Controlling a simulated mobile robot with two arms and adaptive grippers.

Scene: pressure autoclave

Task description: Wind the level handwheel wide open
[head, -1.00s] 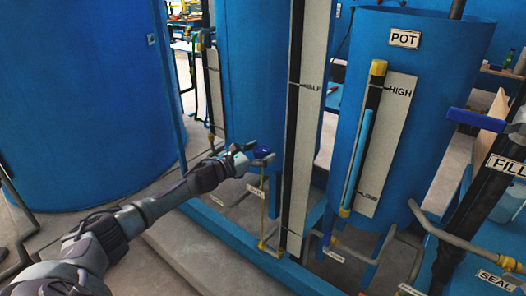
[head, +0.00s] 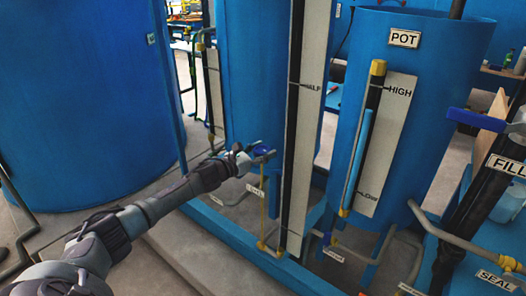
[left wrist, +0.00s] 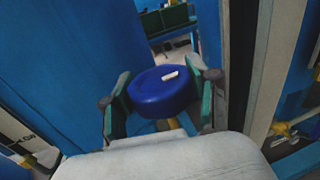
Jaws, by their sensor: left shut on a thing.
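The blue handwheel (head: 264,150) sits on top of a thin brass-coloured pipe, in front of the middle blue tank. A small white label, too small to read surely, is below it. My left gripper (head: 257,155) reaches in from the left and is shut on the handwheel. In the left wrist view the round blue wheel (left wrist: 160,95) lies between the two green-padded fingers of my gripper (left wrist: 163,100), one finger on each side. A white mark (left wrist: 171,76) shows on the wheel's top, toward the upper right. My right gripper is not in view.
A tall black-and-white gauge strip (head: 303,120) marked HALF stands just right of the handwheel. Further right is the blue POT tank (head: 430,140) with a HIGH/LOW gauge. A large blue tank (head: 85,100) fills the left. Pipes and a blue frame run below.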

